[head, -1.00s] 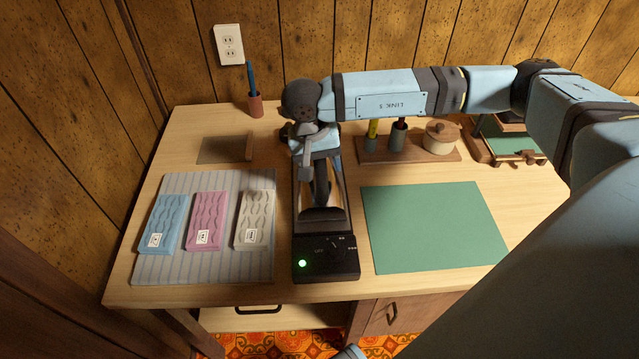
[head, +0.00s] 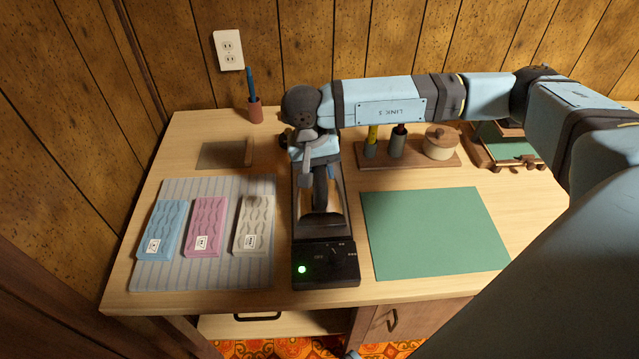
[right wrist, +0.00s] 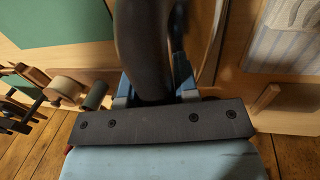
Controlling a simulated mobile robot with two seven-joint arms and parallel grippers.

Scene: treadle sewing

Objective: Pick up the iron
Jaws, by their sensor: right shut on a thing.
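The iron (head: 321,199) is dark and stands over a black stand (head: 325,262) with a dial and a lit green light, near the middle of the table. My right gripper (head: 318,172) is above the stand and shut on the iron's handle. In the right wrist view the dark handle (right wrist: 146,45) passes between the two fingers of the gripper (right wrist: 154,96). My wrist hides much of the iron in the head view, and I cannot tell whether its sole touches the stand. My left gripper is not in view.
A striped cloth (head: 165,277) with blue, pink and cream blocks lies left of the stand. A green mat (head: 435,230) lies right. A wooden rack (head: 415,158) with tools and a lidded pot stands behind the mat. A pen cup (head: 256,110) stands at the back.

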